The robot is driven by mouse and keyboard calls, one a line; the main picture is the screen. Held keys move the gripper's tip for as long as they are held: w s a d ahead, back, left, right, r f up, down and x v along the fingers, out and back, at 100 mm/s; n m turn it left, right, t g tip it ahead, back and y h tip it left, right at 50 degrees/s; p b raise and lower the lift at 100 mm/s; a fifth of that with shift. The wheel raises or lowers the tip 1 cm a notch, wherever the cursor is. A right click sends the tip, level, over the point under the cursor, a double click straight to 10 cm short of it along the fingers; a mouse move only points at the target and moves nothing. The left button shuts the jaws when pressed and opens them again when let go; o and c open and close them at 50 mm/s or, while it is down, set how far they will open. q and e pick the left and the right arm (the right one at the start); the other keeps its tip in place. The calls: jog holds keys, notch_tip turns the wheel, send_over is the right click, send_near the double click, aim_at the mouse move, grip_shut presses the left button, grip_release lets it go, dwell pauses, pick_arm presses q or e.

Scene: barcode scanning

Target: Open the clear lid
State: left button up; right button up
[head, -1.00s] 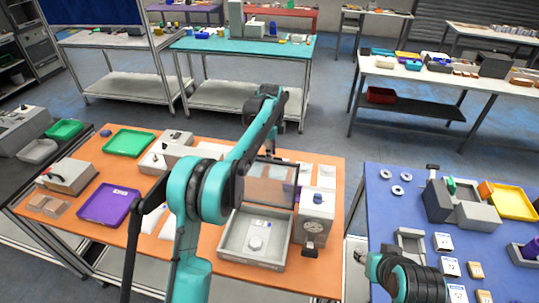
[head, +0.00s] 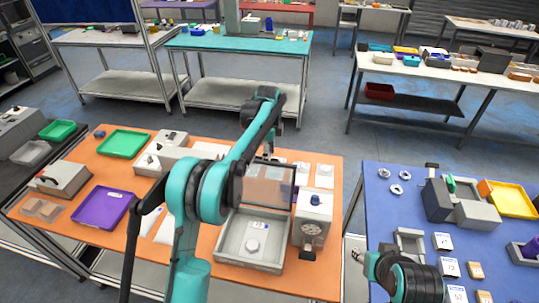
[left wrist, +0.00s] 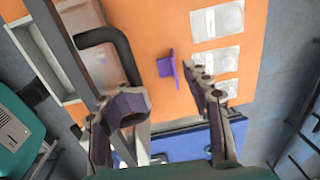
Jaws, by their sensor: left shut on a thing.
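My left arm reaches over the table to the lid.
A purple tray (head: 103,209) and a green tray (head: 125,143) lie left. The blue table (head: 390,215) is across a gap.

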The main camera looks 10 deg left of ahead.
pick_arm(q)
jog(key=shift+w+a, duration=0.1)
jog(key=shift+a, duration=0.05)
notch_tip(320, 180, up, 12)
jog(key=s, duration=0.1)
pick_arm(e)
jog(key=shift+w+a, duration=0.1)
jog(key=shift+w, duration=0.15)
jog(key=shift+f, duration=0.1)
